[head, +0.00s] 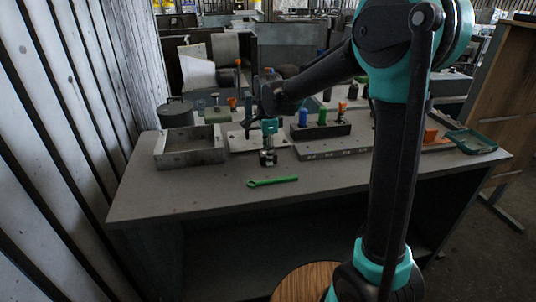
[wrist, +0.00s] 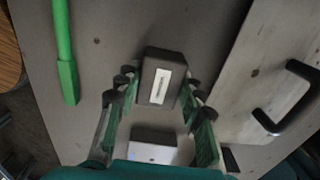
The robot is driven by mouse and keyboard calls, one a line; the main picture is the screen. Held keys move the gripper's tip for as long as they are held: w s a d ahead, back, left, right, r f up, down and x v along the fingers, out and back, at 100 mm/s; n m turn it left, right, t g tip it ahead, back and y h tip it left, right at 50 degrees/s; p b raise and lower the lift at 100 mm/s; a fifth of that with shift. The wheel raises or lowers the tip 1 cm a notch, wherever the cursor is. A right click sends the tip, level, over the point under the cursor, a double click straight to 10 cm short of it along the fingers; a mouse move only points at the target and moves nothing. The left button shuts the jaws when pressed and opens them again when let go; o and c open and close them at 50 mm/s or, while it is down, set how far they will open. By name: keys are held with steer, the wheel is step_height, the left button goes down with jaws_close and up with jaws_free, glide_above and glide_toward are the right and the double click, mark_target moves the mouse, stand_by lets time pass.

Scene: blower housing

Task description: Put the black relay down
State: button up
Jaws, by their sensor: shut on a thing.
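The black relay (wrist: 160,82) is a small dark block with a pale label on its face. In the wrist view it sits between the fingertips of my gripper (wrist: 160,88), which is shut on it. In the head view my gripper (head: 268,146) points down over the front middle of the grey table (head: 190,192), with the dark relay (head: 268,158) at its tips. The relay is at or close to the tabletop; I cannot tell whether it touches.
A green wrench (head: 272,181) lies in front of the relay, also in the wrist view (wrist: 65,55). A pale plate with a black handle (wrist: 240,85) lies beside it. An open metal tray (head: 190,157) stands left, a rack (head: 322,132) right. The front left tabletop is clear.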

steer(key=shift+f, duration=0.1)
steer(key=o, duration=1.2)
step_height(320, 180, up, 12)
steer(key=shift+r, duration=0.15)
